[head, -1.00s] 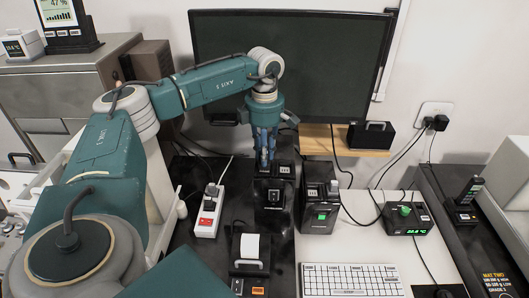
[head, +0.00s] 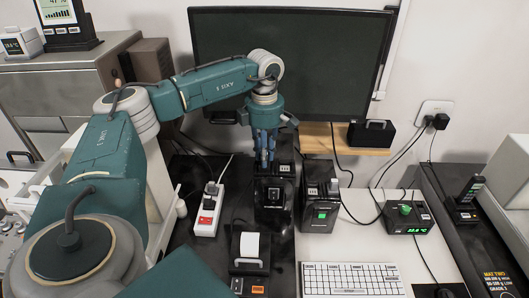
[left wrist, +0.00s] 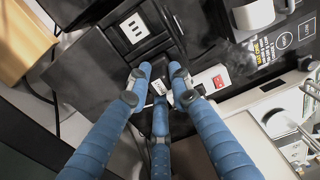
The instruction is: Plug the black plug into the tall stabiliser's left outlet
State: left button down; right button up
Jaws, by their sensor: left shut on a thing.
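My left gripper (head: 264,160) points down over the top of a black stabiliser (head: 272,212), left of the other stabiliser. In the left wrist view the blue fingers (left wrist: 159,85) are closed together on something dark, which I take to be the black plug; the fingers hide most of it. A small white marked patch shows between the fingertips. A white outlet (left wrist: 134,28) on the stabiliser's top is bare beside the fingers; it is the right one in the head view (head: 284,169). The left outlet is hidden by the gripper. I cannot tell whether the plug is seated. My right gripper is out of view.
A second black stabiliser (head: 320,205) with a green display stands close on the right. A white power strip (head: 207,212) with a red switch and a dark plug lies on the left. A label printer (head: 250,254) and keyboard (head: 350,279) are in front; a monitor (head: 290,65) stands behind.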

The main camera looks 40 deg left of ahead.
pick_arm(q)
jog(key=shift+f, duration=0.2)
jog(key=c, duration=0.9)
grip_release()
jog(key=shift+r, duration=0.1)
jog(key=shift+r+p, duration=2.95)
jog(key=shift+r, duration=0.8)
jog(key=shift+f, duration=0.1)
